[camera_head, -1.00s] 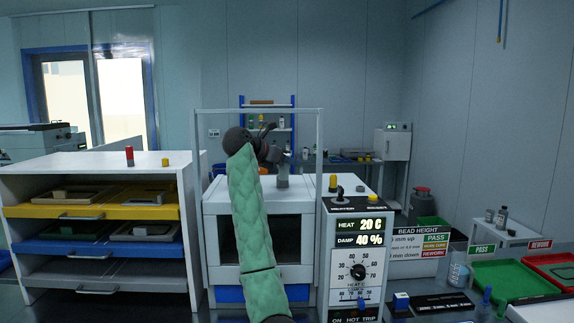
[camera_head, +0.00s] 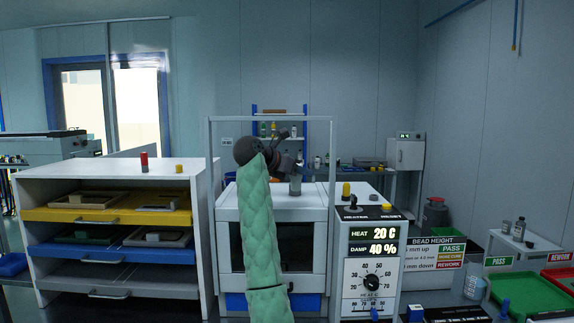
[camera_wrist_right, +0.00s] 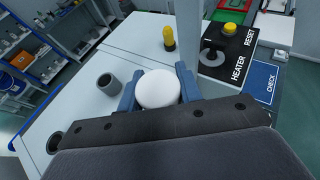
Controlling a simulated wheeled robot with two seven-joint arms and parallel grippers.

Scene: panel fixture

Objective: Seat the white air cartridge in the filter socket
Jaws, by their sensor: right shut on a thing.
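The white air cartridge (camera_wrist_right: 158,89) shows as a round white top between the blue fingers of my right gripper in the right wrist view. My right gripper (camera_wrist_right: 157,86) is shut on it, above the white cabinet top. In the head view my right gripper (camera_head: 298,165) is over the cabinet, with a grey cylinder (camera_head: 295,187) just below it. A grey open-topped cylinder (camera_wrist_right: 108,83) stands left of the cartridge in the wrist view. A dark round opening (camera_wrist_right: 55,142) is further left and nearer. I cannot tell which of these is the filter socket. My left gripper is not in view.
A yellow-topped post (camera_wrist_right: 168,40) stands beyond the cartridge. The heater panel (camera_wrist_right: 228,50) with its lever and yellow reset button lies to the right. A pale frame post (camera_head: 333,150) rises beside the cabinet. A drawer rack (camera_head: 120,168) stands at the left.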

